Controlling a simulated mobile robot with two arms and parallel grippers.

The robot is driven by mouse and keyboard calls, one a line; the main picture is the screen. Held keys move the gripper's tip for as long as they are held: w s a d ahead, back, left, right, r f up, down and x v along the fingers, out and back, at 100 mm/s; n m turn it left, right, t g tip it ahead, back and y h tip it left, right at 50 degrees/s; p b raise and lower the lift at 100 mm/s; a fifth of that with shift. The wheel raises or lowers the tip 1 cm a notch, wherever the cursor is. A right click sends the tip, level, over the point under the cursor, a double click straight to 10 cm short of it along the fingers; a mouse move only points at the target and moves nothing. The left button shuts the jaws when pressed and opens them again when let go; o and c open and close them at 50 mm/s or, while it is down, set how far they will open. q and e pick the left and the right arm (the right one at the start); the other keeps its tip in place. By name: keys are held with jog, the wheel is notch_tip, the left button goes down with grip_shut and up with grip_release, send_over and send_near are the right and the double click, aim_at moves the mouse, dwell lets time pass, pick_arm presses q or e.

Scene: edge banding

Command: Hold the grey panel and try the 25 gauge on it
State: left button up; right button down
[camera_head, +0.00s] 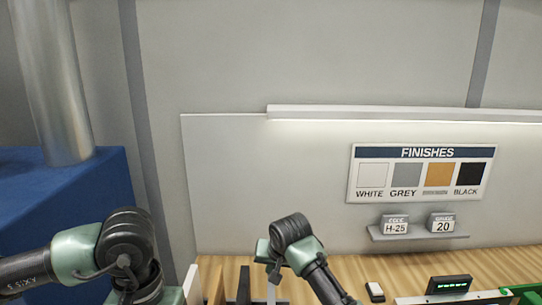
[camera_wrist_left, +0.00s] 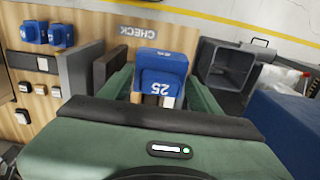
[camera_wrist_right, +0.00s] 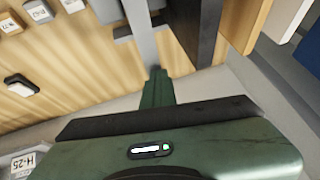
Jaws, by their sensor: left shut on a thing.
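My left gripper (camera_wrist_left: 158,88) is shut on the blue gauge marked 25 (camera_wrist_left: 163,75), with a green finger on each side of it in the left wrist view. The head view shows the left arm at the lower left, but not this gripper's fingers. My right gripper (camera_wrist_right: 157,88) has its narrow fingers close together on the end of the grey panel (camera_wrist_right: 142,35). In the head view the right gripper (camera_head: 267,257) is above the panel's pale strip (camera_head: 272,291).
A dark panel (camera_wrist_right: 190,25) stands beside the grey one. Blue gauges (camera_wrist_left: 60,35) lie near the CHECK label (camera_wrist_left: 138,31) on the wooden bench. A grey bin (camera_wrist_left: 228,68) is at the right.

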jog(key=shift+s+f, duration=0.2)
jog(key=shift+f, duration=0.4)
jog(key=shift+d+r, duration=0.1)
pick_arm(q)
jog(key=shift+w+r+p, duration=0.25)
jog(key=shift+r+p, duration=0.2)
jog(key=shift+p, duration=0.1)
pick_arm(e)
jog(key=shift+w+r, duration=0.2)
jog(key=shift+r, duration=0.45)
jog(key=shift+w+r, duration=0.15)
jog(key=shift+r, duration=0.5)
pick_arm(q)
jog(key=shift+s, duration=0.2)
pick_arm(e)
notch_tip(320, 180, up, 2)
jog(key=shift+s+r, duration=0.15)
jog(key=shift+r, duration=0.05)
pick_arm(q)
jog(key=shift+w, duration=0.15)
pick_arm(e)
jog(key=shift+r, duration=1.75)
